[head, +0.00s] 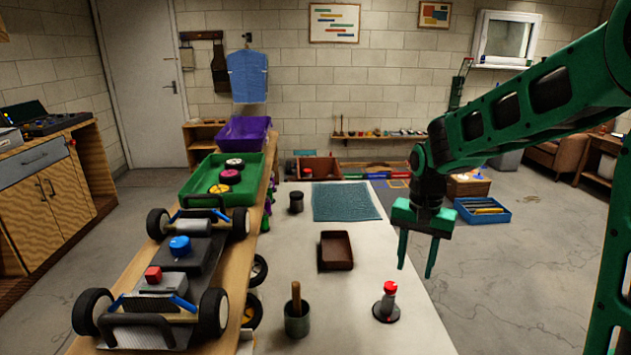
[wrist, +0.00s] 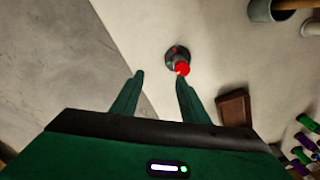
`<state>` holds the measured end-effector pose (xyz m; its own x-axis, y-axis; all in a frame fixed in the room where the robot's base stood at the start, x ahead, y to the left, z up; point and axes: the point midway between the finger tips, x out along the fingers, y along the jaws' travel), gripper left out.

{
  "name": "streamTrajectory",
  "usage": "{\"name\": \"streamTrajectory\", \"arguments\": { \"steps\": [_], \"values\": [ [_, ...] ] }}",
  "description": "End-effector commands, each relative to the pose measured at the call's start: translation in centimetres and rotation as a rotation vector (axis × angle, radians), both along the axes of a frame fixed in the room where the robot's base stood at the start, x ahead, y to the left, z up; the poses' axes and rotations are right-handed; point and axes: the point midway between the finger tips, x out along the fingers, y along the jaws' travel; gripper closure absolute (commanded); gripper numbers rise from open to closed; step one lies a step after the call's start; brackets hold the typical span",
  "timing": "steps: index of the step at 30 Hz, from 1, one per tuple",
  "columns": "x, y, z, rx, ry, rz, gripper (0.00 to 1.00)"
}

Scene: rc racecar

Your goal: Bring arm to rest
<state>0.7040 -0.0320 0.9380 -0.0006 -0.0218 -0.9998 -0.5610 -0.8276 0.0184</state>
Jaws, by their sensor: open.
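My gripper (head: 417,254) is green and points down over the right edge of the white table (head: 340,230). Its two fingers are apart with nothing between them. In the wrist view the open fingers (wrist: 160,85) show the table edge and grey floor beyond them. A red-topped item on a dark round base (head: 388,302) stands upright on the table, left of and nearer than the gripper. In the wrist view its red top (wrist: 183,69) shows just beyond the right fingertip; I cannot tell any contact there.
A brown tray (head: 336,250), a dark cup with a wooden handle (head: 297,318), a dark jar (head: 296,202) and a blue mat (head: 345,202) are on the table. The racecar (head: 170,270) stands at left, near a green bin (head: 243,188).

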Motion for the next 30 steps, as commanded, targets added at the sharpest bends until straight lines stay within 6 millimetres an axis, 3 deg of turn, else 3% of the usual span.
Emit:
{"name": "streamTrajectory", "arguments": {
  "steps": [3,9,13,18,24,30],
  "values": [
    [-4.0,-4.3,2.1,-0.018,-0.006,-0.004,0.59],
    [-11.9,-9.9,4.1,-0.028,0.001,0.003,0.59],
    [-17.4,-12.3,4.6,-0.02,0.006,0.008,0.59],
    [-23.8,-13.8,4.4,0.004,0.006,0.021,0.59],
    [-27.9,-14.1,3.7,0.027,0.005,0.035,0.59],
    [-28.7,-14.1,3.6,0.032,0.006,0.04,0.59]
  ]
}}
